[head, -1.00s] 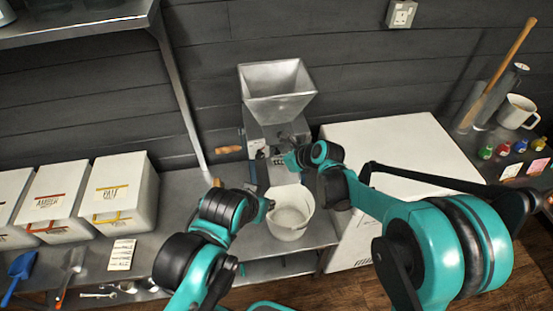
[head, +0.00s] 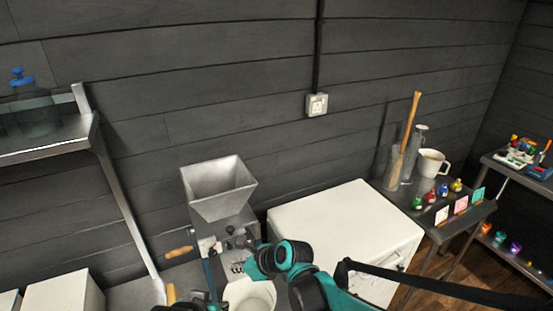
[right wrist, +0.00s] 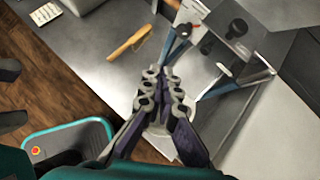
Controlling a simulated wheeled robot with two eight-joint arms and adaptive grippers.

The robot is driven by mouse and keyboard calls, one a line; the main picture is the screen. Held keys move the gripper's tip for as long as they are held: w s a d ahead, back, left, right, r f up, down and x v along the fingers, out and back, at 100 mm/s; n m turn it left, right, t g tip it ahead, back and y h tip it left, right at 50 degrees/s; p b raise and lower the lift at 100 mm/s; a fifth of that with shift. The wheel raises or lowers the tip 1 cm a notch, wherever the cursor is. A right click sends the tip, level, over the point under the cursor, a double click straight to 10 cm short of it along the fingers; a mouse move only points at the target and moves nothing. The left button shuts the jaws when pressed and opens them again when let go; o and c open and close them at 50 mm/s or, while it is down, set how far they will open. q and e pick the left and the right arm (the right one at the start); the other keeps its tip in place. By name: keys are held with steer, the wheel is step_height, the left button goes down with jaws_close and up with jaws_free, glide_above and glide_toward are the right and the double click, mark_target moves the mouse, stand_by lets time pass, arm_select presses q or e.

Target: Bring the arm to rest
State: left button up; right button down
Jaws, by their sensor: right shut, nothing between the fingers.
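My right gripper (head: 246,266) is in front of the grain mill (head: 222,205) in the head view, mostly hidden by its own wrist. In the right wrist view its fingers (right wrist: 163,76) are together with nothing between them. The white bucket (head: 250,296) stands under the mill, cut by the lower edge of the head view. It shows partly behind the fingers in the right wrist view (right wrist: 160,128). A dark part of my left arm shows at the bottom edge of the head view. The state of its gripper cannot be made out.
A white chest (head: 345,225) stands right of the mill. Beyond it a side table (head: 462,222) holds a mug (head: 432,163), a wooden paddle (head: 408,135) and small coloured bottles. The mill's wooden handle (right wrist: 130,43) sticks out left. A metal shelf (head: 45,142) is upper left.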

steer(key=s+d+r+n+t+h, duration=0.1)
steer(key=s+d+n+h, duration=0.1)
steer(key=s+d+n, duration=0.2)
steer(key=s+d+r+n+t+h, duration=0.1)
steer(key=s+d+n+h, duration=0.2)
steer(key=d+n, duration=0.8)
steer(key=s+d+r+n+t+h, duration=0.1)
steer(key=s+d+n, duration=0.6)
steer(key=d, duration=1.1)
steer(key=shift+d+r+n+h, duration=0.25)
steer(key=shift+r+n+h, duration=0.2)
steer(key=shift+n+h, duration=0.4)
